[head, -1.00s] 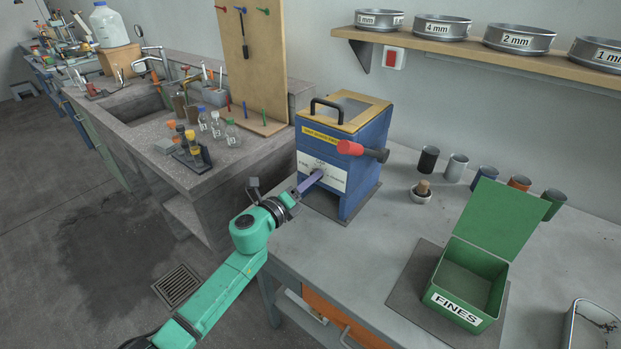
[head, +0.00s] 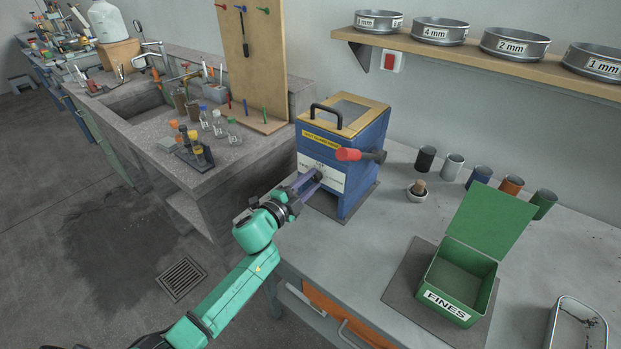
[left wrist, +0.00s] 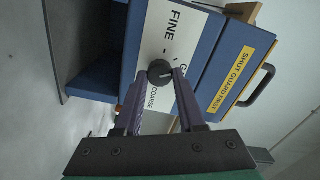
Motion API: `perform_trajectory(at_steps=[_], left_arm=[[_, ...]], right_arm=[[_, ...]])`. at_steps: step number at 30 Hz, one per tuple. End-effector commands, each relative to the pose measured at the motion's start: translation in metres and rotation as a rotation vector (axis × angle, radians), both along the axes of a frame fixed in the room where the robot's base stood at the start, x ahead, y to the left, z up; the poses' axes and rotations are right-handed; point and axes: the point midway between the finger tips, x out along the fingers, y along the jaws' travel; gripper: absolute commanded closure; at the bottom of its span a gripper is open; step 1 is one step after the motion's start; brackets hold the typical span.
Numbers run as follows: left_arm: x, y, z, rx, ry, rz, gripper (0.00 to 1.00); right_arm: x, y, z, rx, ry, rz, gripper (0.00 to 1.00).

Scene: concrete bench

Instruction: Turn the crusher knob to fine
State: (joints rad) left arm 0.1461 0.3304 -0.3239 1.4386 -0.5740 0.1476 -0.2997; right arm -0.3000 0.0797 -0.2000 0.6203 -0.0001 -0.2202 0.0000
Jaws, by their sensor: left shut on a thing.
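The crusher (head: 365,150) is a blue box on the bench with a yellow label, a white panel and a wood-framed, windowed top that lies flat. Its small dark knob (left wrist: 160,72) sits on the white panel (left wrist: 158,30), which reads FINE and COARSE in the left wrist view. My left gripper (head: 317,176) is at the crusher's front, its two purple fingers shut on the knob, one on each side. A small pale mark shows on the knob, but I cannot tell surely which word it faces. My right gripper is not in view.
A red-ended handle (head: 350,154) sticks out from the crusher. A green FINES box (head: 470,290) with its lid up stands on a grey mat at right.

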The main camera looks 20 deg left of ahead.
Motion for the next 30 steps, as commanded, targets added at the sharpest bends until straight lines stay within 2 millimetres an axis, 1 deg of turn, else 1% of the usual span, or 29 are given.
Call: perform_trajectory(at_steps=[1, 15, 24, 30], left_arm=[[0.000, 0.000, 0.001, -0.039, 0.019, 0.000, 1.00], [0.000, 0.000, 0.002, -0.454, 0.184, 0.001, 1.00], [0.000, 0.001, 0.001, -0.712, 0.288, 0.001, 1.00], [0.000, 0.001, 0.001, -0.855, 0.344, 0.002, 1.00]], right_arm=[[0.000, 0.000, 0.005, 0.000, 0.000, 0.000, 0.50], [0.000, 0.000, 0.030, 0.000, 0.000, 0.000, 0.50], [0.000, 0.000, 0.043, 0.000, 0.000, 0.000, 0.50], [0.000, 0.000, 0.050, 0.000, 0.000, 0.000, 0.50]])
